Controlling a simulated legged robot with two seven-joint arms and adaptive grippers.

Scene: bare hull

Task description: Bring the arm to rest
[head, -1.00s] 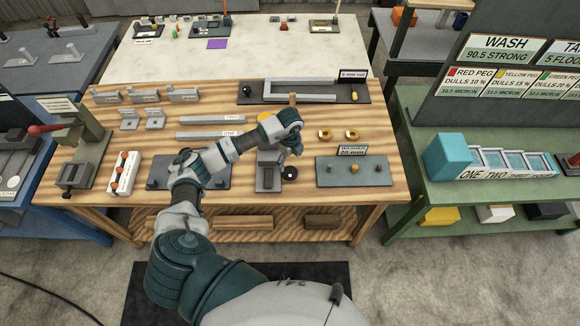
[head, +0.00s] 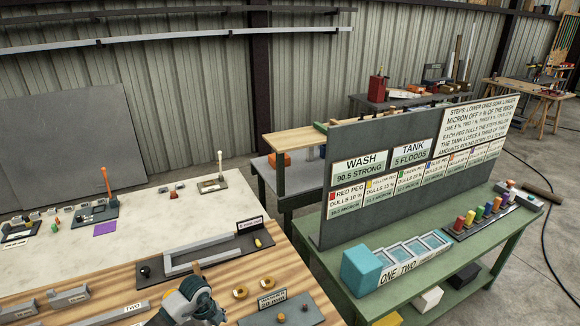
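The wrist end of an arm, which I take to be my left one, shows at the bottom edge over the wooden bench (head: 250,307), in grey-white and dark teal. My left gripper (head: 208,314) is partly cut off by the frame edge and its fingers are not clear, so I cannot tell whether it is open or shut. It is close to the grey channel-shaped fixture (head: 215,252) on the bench. My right gripper is not in view.
Brass-coloured rings (head: 240,292) and a dark plate with small pegs (head: 282,317) lie right of the arm. A green table (head: 450,262) at right carries a sign board (head: 345,205), a turquoise cube (head: 360,268), framed tanks and several coloured pegs. Floor shows at far right.

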